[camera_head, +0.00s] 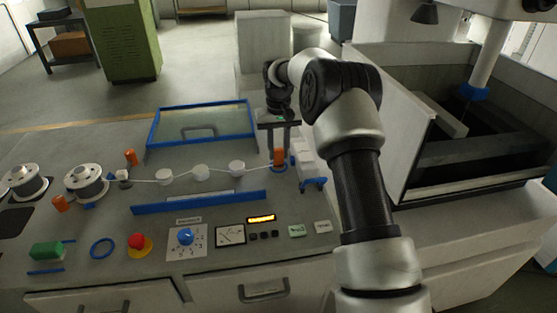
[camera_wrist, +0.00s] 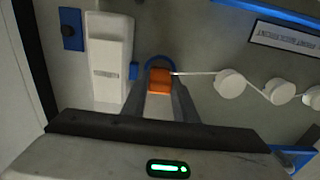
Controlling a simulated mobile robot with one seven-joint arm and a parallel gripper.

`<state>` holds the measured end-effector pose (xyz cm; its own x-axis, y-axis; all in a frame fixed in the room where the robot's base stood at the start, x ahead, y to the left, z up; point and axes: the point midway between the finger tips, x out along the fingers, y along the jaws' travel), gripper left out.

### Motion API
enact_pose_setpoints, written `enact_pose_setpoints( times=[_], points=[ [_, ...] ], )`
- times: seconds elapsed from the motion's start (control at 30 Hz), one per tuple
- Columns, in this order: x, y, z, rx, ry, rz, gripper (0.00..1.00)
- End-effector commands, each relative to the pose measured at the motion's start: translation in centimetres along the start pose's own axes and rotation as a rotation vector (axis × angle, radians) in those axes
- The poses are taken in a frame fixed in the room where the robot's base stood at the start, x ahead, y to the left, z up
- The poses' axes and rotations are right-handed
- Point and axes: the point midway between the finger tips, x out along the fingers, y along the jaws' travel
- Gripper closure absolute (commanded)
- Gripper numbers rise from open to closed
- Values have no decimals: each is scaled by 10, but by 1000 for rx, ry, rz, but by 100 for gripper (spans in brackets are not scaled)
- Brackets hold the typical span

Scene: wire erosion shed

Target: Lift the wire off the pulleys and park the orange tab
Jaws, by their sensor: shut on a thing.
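My gripper (camera_head: 278,152) is shut on an orange tab (camera_head: 279,158) at the right end of the wire path. The tab also shows between the fingers in the wrist view (camera_wrist: 160,80). A pale wire (camera_wrist: 195,73) runs from the tab to the white pulleys (camera_wrist: 230,84). In the head view the wire passes several white pulleys (camera_head: 200,172) and reaches toward the spools (camera_head: 87,181) at the left. A blue ring (camera_wrist: 158,62) lies right by the tab. Whether the tab touches the panel is hard to tell.
A white block with blue parts (camera_head: 304,160) stands close right of the gripper. A blue bar (camera_head: 200,202) lies in front of the pulleys, and a blue-framed window (camera_head: 203,121) behind them. A red button (camera_head: 139,242) and a blue knob (camera_head: 186,236) are at the front. An open tank (camera_head: 417,155) is at right.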

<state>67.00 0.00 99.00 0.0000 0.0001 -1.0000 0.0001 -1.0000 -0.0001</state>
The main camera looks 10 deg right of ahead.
Motion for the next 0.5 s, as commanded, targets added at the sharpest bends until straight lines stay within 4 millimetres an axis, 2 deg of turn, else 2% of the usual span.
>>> enact_pose_setpoints(
  times=[0.13, 0.23, 0.5],
  points=[
    [-2, 0, 0, 0, 1, 0, 97],
    [-11, 0, -1, 0, 3, 0, 97],
    [-64, 0, -1, 0, 4, 1, 97]
  ],
)
